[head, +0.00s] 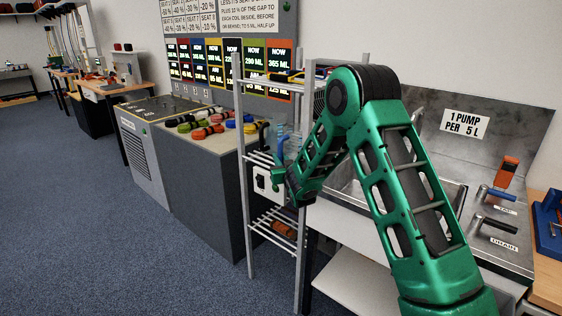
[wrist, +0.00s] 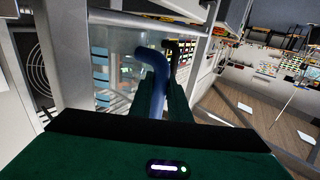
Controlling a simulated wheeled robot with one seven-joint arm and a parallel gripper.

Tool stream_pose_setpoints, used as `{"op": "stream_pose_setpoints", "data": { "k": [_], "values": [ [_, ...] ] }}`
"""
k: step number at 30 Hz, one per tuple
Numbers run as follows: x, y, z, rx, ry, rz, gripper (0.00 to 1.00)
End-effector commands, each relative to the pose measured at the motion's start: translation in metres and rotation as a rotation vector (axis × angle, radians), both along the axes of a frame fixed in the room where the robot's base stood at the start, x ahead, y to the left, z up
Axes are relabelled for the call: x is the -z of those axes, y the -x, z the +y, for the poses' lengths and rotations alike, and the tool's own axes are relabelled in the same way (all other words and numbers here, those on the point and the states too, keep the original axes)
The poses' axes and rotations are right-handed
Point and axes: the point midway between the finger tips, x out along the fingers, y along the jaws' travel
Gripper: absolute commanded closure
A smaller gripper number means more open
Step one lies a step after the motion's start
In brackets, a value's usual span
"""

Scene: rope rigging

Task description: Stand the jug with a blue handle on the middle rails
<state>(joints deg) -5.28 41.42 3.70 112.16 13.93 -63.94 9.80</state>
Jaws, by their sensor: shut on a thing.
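A clear jug (wrist: 118,60) with blue marks and a blue handle (wrist: 152,78) fills the middle of the wrist view. My gripper (wrist: 153,98) is shut on the blue handle, with a dark green finger on each side. In the head view the jug (head: 289,148) shows faintly as a pale bluish shape behind the rack's posts, partly hidden by my forearm. The middle rails (head: 259,159) are light metal bars across the rack, beside the jug. I cannot tell whether the jug's base touches them.
The metal rack (head: 243,200) has top rails (head: 287,77) and lower rails (head: 268,219) with an orange-brown item (head: 284,230). A counter (head: 232,131) with several coloured coils stands left. A steel sink unit (head: 490,130) stands right. The blue carpet (head: 110,250) is clear.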

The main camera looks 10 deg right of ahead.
Motion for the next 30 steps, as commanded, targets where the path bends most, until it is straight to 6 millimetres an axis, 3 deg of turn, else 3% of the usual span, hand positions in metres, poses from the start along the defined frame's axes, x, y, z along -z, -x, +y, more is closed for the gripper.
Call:
{"op": "stream_pose_setpoints", "data": {
  "k": [4,5,7,16,20,30],
  "values": [
    [-0.001,0.000,0.000,0.000,0.000,-0.001,1.00],
    [0.000,0.000,0.000,0.000,-0.001,0.002,0.81],
    [0.000,0.000,0.000,0.000,-0.001,0.002,0.65],
    [0.000,0.001,0.000,0.000,-0.001,0.001,0.65],
    [0.000,0.010,0.000,0.000,0.000,0.001,0.65],
    [0.000,0.075,-0.003,-0.003,0.000,0.004,0.65]
  ]
}}
